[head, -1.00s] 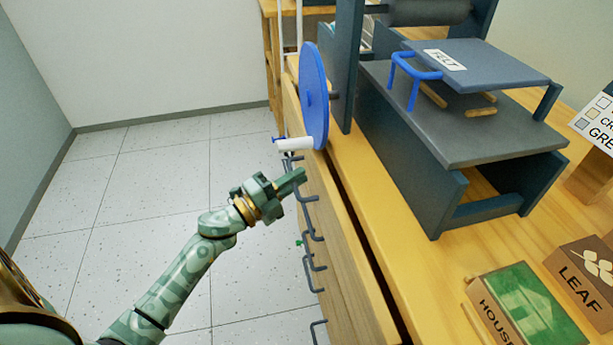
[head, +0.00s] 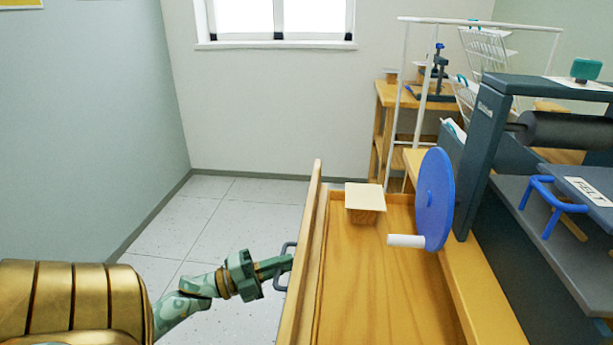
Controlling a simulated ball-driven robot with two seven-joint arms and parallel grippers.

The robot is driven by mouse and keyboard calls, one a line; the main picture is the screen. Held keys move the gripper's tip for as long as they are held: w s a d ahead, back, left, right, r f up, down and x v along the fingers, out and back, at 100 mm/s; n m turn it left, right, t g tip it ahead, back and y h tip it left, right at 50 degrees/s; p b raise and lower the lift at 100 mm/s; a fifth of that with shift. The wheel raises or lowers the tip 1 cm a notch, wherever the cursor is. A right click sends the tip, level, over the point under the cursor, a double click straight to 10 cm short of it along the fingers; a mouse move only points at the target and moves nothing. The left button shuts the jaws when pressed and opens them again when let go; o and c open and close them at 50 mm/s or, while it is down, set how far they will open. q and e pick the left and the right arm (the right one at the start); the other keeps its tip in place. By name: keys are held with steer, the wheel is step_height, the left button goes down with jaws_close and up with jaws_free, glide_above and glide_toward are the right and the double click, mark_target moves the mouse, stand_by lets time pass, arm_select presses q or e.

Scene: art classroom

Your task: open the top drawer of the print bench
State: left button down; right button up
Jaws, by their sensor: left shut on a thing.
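The top drawer (head: 372,290) of the wooden print bench (head: 480,300) stands pulled out to the left, and I see into it from above. Its front panel (head: 303,265) is on the left side. My left gripper (head: 284,265) is shut on the dark bar handle (head: 283,270) on the outside of that panel. Inside the drawer, near its far end, is a wooden block with a pale flat top (head: 365,198). My right gripper is not in view.
A blue wheel (head: 436,200) with a white crank handle (head: 405,241) overhangs the drawer's right part. The dark press (head: 484,150) stands on the bench at right. A white wire rack (head: 398,110) and a wooden shelf (head: 385,95) are behind. Speckled floor (head: 190,215) at left is clear.

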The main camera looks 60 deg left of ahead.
arm_select(q)
steer(key=shift+s+a+f, duration=0.1)
steer(key=shift+s+a, duration=0.7)
steer(key=shift+s, duration=0.2)
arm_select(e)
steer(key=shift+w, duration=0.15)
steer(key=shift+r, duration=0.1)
arm_select(q)
steer(key=c, duration=1.5)
jaws_free()
